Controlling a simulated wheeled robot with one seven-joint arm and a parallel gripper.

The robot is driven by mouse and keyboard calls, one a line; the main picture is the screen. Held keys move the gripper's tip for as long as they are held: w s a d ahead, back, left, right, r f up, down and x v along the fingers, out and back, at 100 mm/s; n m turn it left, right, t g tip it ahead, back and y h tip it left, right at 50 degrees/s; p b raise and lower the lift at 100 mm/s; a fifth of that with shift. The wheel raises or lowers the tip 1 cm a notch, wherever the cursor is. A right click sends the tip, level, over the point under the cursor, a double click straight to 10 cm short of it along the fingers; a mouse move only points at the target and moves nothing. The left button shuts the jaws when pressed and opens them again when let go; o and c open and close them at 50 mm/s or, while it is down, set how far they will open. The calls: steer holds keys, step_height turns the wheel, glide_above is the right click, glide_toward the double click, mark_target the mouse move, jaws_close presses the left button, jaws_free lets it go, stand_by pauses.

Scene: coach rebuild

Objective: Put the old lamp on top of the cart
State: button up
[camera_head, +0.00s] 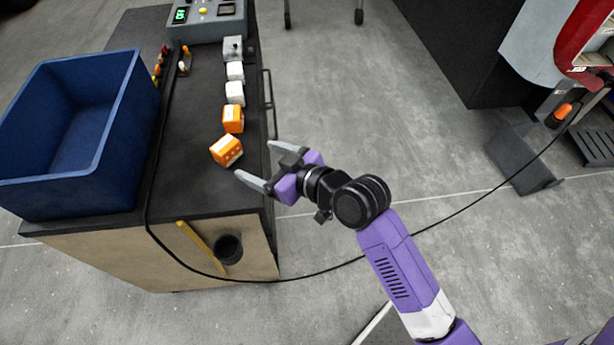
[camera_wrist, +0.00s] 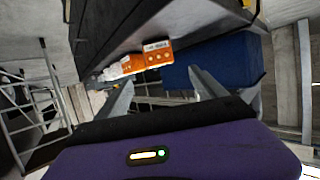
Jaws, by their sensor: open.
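The cart (camera_head: 195,195) has a dark top and a wood-coloured end. An orange-and-white block-like lamp (camera_head: 226,150) sits askew on the cart top near its right edge; it also shows in the wrist view (camera_wrist: 156,52). A second orange lamp (camera_head: 233,119) stands just behind it in line. I cannot tell by sight which is the old lamp. My gripper (camera_head: 254,160) is open and empty at the cart's right edge. Its fingers point left towards the nearer orange lamp, apart from it. In the wrist view, that lamp shows beyond and between the fingertips (camera_wrist: 160,80).
White blocks (camera_head: 235,93) continue the row. A blue bin (camera_head: 65,187) fills the cart's left side. A grey control box (camera_head: 207,22) stands at the back. A black cable (camera_head: 330,267) runs from the cart across to the right.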

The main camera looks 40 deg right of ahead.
steer(key=s+f+m+h, duration=0.2)
steer(key=s+f, duration=0.2)
steer(key=s, duration=1.3)
steer(key=s+a+r, duration=0.1)
steer(key=s+r, duration=0.2)
steer(key=s, duration=0.5)
steer(key=s+a+r+t, duration=0.1)
steer(key=s+r, duration=0.3)
steer(key=s, duration=0.4)
steer(key=shift+a, duration=0.15)
